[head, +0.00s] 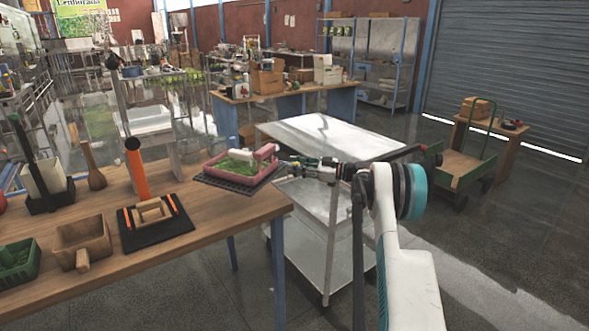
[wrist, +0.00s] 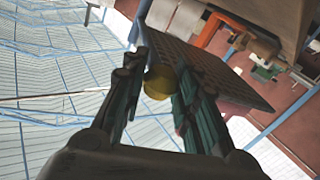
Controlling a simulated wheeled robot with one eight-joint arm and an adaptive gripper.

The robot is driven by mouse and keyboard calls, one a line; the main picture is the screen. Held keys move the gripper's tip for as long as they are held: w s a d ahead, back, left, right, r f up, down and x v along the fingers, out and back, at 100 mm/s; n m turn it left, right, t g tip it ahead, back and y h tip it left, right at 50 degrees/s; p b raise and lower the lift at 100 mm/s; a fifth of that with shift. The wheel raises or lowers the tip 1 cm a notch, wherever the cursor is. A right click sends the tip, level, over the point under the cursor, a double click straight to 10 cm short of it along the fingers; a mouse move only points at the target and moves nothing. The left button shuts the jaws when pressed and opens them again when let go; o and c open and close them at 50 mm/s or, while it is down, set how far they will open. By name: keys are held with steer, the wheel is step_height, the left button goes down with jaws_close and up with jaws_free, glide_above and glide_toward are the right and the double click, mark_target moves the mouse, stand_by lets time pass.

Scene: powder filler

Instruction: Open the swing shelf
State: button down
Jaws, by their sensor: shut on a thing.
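A pink frame with a green inside (head: 240,165) and a pale raised bar lies on a dark gridded plate (head: 212,180) at the table's right end. The dark gridded plate also shows in the wrist view (wrist: 190,55), tilted behind my fingers. I cannot tell for sure which part is the swing shelf. My gripper (head: 284,162) reaches in from the right, at the frame's right side. In the wrist view, my gripper (wrist: 157,92) has a yellow rounded piece (wrist: 158,83) between its fingers and is shut on it. What the piece joins to is hidden.
The wooden table (head: 210,230) carries an orange tube (head: 138,170), a wooden box (head: 82,240) and a black tray (head: 156,224) to the left. A metal cart (head: 325,135) stands behind my arm. A green trolley (head: 465,165) stands further right, with open floor in front.

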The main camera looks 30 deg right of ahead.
steer(key=shift+d, duration=0.15)
steer(key=c, duration=1.2)
jaws_free()
steer(key=v, duration=1.2)
